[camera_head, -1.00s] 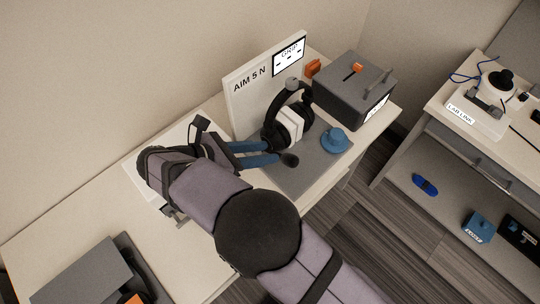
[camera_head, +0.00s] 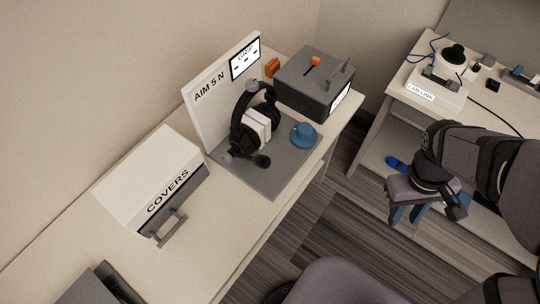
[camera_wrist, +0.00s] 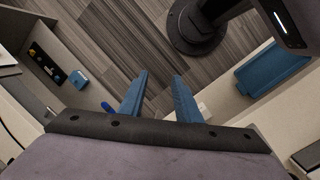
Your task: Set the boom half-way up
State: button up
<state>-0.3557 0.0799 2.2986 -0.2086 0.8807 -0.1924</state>
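The black headset (camera_head: 243,118) hangs on a stand in front of the white board marked "AIM 5 N", with a white block (camera_head: 258,125) between its ear cups. Its dark boom, with a foam tip (camera_head: 261,160), shows low at the headset's front, above the grey base plate (camera_head: 275,177). I cannot tell the boom's exact angle. My gripper (camera_head: 404,215) is far to the right of the headset, over the floor by the right-hand bench. In the wrist view its blue fingers (camera_wrist: 160,78) stand apart with nothing between them. The headset is not in the wrist view.
A dark grey box (camera_head: 302,95) with an orange lever stands behind right. A white "COVERS" box (camera_head: 140,165) with a handle stands left. The right-hand bench holds a "LAB LINK" device (camera_head: 437,92). Open floor lies between the benches.

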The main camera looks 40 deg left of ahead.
jog(key=s+d+f+m+y, duration=0.1)
jog(key=s+d+m+y, duration=0.1)
jog(key=s+d+m, duration=0.35)
jog(key=w+a+r+n+p, duration=0.3)
jog(key=w+a+n, duration=0.1)
jog(key=w+a, duration=0.5)
jog(key=n+t+p, duration=0.2)
jog(key=n+p, duration=0.2)
jog(key=n, duration=0.9)
send_over(249, 157)
jog(key=shift+s+f, duration=0.45)
jog(key=shift+f, duration=0.15)
jog(key=shift+w+f+p, duration=0.2)
jog(key=shift+f+p, duration=0.1)
jog(key=shift+f, duration=0.75)
jog(key=shift+w+f+p, duration=0.15)
jog(key=shift+f+p, duration=0.2)
jog(key=shift+f, duration=0.65)
jog(key=shift+w+f+p, duration=0.2)
jog(key=shift+f+p, duration=0.1)
jog(key=shift+f, duration=0.75)
